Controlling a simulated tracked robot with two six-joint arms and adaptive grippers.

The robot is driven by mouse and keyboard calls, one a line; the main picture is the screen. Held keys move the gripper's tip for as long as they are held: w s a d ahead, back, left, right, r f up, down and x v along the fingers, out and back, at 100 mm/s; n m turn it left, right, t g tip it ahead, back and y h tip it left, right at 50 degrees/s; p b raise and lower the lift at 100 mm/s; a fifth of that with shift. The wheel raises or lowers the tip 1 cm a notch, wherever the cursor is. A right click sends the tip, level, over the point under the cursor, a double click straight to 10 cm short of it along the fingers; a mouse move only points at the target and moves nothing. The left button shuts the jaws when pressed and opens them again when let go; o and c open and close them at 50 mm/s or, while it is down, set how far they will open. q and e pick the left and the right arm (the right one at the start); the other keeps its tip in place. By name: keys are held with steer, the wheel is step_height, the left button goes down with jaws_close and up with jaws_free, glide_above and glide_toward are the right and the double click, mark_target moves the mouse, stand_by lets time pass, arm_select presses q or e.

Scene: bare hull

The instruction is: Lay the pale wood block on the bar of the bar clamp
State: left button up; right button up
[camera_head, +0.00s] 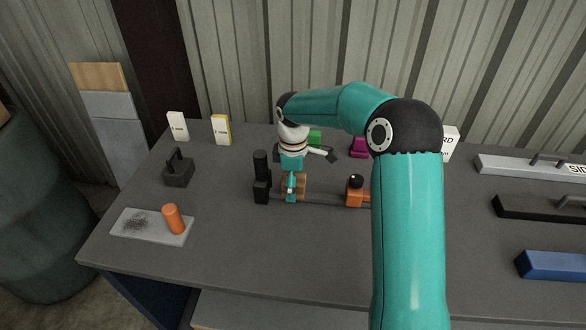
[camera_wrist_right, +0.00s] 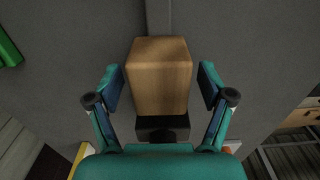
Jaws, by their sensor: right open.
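The bar clamp stands on the table in the head view, with a black upright jaw (camera_head: 261,180), a grey bar (camera_head: 325,199) and an orange jaw (camera_head: 357,192). The pale wood block (camera_head: 300,184) is at the bar beside the black jaw, partly hidden by my right gripper (camera_head: 291,190). In the right wrist view the wood block (camera_wrist_right: 158,75) sits between the fingers of my open right gripper (camera_wrist_right: 160,88), with a gap on each side. The bar (camera_wrist_right: 158,15) runs out beyond the block, and a black clamp part (camera_wrist_right: 162,128) is at its near side. Contact under the block is hidden.
A green block (camera_head: 315,137) and a magenta block (camera_head: 358,147) stand behind the clamp. A dark handled object (camera_head: 178,170) and a grey plate (camera_head: 152,228) with an orange cylinder (camera_head: 173,218) are left. Handled bars (camera_head: 540,206) lie right. The table in front of the clamp is clear.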

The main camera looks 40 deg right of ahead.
step_height(320, 180, up, 11)
steer(key=shift+r, duration=0.15)
stand_by(0.6)
